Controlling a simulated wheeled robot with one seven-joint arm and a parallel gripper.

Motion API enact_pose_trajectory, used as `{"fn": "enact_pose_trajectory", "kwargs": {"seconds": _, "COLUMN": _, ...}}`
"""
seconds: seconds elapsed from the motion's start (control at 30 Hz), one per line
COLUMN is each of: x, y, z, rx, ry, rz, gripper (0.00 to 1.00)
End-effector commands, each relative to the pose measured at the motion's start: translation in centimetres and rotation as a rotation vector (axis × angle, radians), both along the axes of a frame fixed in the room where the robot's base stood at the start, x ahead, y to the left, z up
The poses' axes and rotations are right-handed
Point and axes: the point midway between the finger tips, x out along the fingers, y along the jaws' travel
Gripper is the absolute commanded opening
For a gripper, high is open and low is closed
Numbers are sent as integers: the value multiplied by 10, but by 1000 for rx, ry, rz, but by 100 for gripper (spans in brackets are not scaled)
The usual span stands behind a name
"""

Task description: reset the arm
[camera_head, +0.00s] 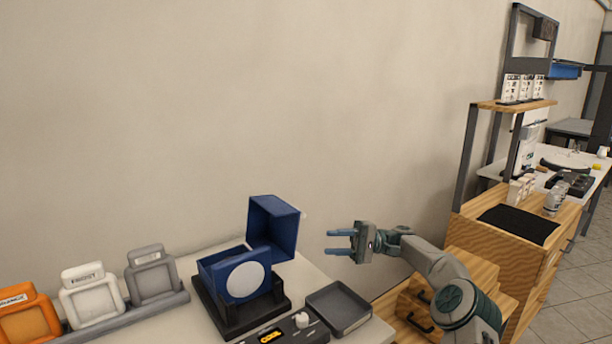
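My gripper (342,242) is at the lower middle of the head view, with its two blue fingers pointing left and spread apart. Nothing shows between the fingers. It is in the air to the right of a blue box with a raised lid (274,222) and appears above the grey tray (340,306). My arm (440,268) reaches in from the lower right, bent at the elbow.
The blue box (236,277) sits on a black base on a pale table. A control panel reading "COOL" (272,336) is in front. Orange, white and grey containers (92,294) stand in a rack at left. A wooden workbench (470,237) with shelves is at right.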

Motion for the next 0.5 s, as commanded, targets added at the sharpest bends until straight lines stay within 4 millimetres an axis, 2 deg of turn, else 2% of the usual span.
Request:
{"fn": "enact_pose_trajectory", "kwargs": {"seconds": 0.27, "x": -26, "y": 50, "z": 13, "rx": -206, "ry": -5, "rz": 61, "gripper": 36}}
{"fn": "enact_pose_trajectory", "kwargs": {"seconds": 0.4, "x": -52, "y": 79, "z": 17, "rx": -378, "ry": -20, "rz": 91, "gripper": 36}}
{"fn": "enact_pose_trajectory", "kwargs": {"seconds": 0.5, "x": -74, "y": 93, "z": 17, "rx": -519, "ry": -37, "rz": 101, "gripper": 36}}
